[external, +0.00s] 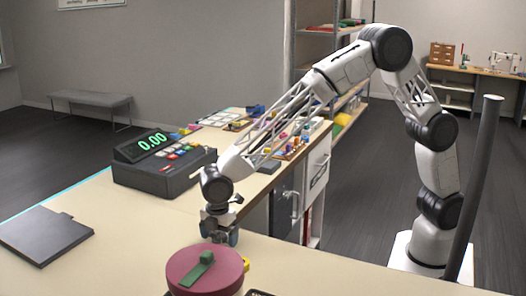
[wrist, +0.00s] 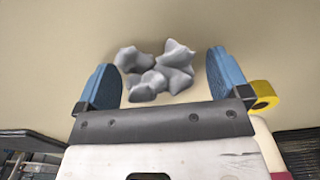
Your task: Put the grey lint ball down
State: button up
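The grey lint ball (wrist: 157,72) is a lumpy, pale grey clump on the beige counter in the wrist view. It lies between the two blue fingers of my gripper (wrist: 163,80), which are spread wide. In the external view my gripper (external: 220,236) points down low over the counter (external: 120,235), behind a round dark-red box. The lint ball cannot be made out there.
The dark-red box (external: 183,280) with a green piece (external: 200,267) on top stands in front of my gripper. A yellow item (wrist: 263,95) lies close to the right finger. A cash register (external: 165,165) and a dark flat panel (external: 45,236) are further left. Counter between them is clear.

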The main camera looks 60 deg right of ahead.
jog(key=shift+o, duration=0.3)
notch_tip(320, 180, up, 12)
dwell(0.8)
jog(key=shift+r, duration=0.1)
dwell(0.7)
